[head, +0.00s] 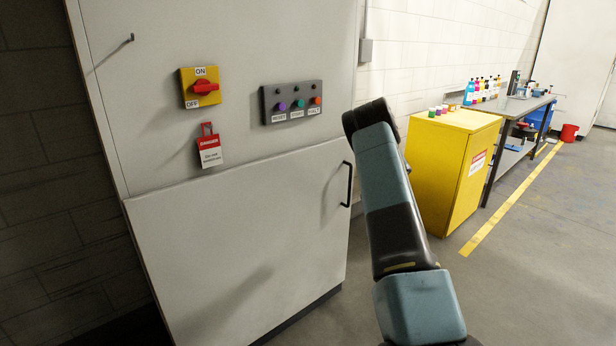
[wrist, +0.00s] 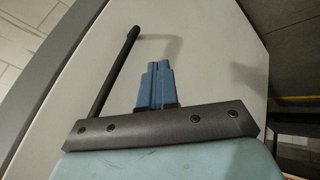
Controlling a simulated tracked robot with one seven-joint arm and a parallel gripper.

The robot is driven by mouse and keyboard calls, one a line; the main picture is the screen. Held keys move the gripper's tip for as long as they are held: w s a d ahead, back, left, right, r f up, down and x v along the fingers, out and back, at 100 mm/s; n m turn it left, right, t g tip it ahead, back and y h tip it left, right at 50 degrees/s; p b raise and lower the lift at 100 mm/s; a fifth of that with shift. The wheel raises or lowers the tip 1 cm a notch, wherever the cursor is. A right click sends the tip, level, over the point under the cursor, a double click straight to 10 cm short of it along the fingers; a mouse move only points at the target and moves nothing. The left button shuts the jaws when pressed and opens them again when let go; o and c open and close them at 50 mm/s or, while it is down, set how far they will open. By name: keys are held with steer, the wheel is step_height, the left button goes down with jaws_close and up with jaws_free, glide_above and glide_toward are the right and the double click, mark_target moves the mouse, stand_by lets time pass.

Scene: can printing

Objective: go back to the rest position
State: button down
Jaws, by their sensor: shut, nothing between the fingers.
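My gripper (wrist: 158,68) shows in the wrist view with its two blue fingers shut together and nothing between them. It points toward a pale grey cabinet panel (wrist: 215,50), and I cannot tell how far apart they are. In the head view my arm rises at the centre right, in front of the cabinet's (head: 235,240) right edge. The gripper itself is hidden there behind the arm's upper end.
The cabinet carries a red switch (head: 204,88) on a yellow plate, a hanging red-and-white tag (head: 209,150), a button box (head: 291,102) and a black door handle (head: 347,184). A yellow cabinet (head: 440,170) and a workbench (head: 515,105) stand right. The floor (head: 540,240) there is clear.

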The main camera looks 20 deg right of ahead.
step_height(320, 180, up, 24)
steer(key=w+a+m+t+h, duration=0.1)
steer(key=a+m+t+h, duration=0.1)
steer(key=m+t+h, duration=0.25)
steer(key=s+a+r+m+t+h, duration=0.1)
steer(key=s+a+r+m+h, duration=0.15)
steer(key=s+r, duration=0.45)
steer(key=s+a+r+m+t+h, duration=0.1)
steer(key=s+a+r+m, duration=0.2)
steer(key=r, duration=0.6)
steer(key=s+a+r+m+g, duration=0.2)
steer(key=s+a, duration=0.3)
steer(key=s, duration=0.6)
steer(key=s+a+r+m+g, duration=0.1)
steer(key=s+a+r+m, duration=0.3)
steer(key=s, duration=0.7)
steer(key=s+a+f+g+y, duration=0.1)
steer(key=s+a+f, duration=0.2)
steer(key=s+a, duration=0.2)
steer(key=s+a+f+g+y, duration=0.1)
steer(key=s+a+f, duration=0.2)
steer(key=s, duration=0.9)
steer(key=s+a+f+n+g+y, duration=0.1)
steer(key=s+a+f+g+y, duration=0.1)
steer(key=s+a, duration=0.5)
steer(key=shift+s+f, duration=0.8)
steer(key=shift+f, duration=0.05)
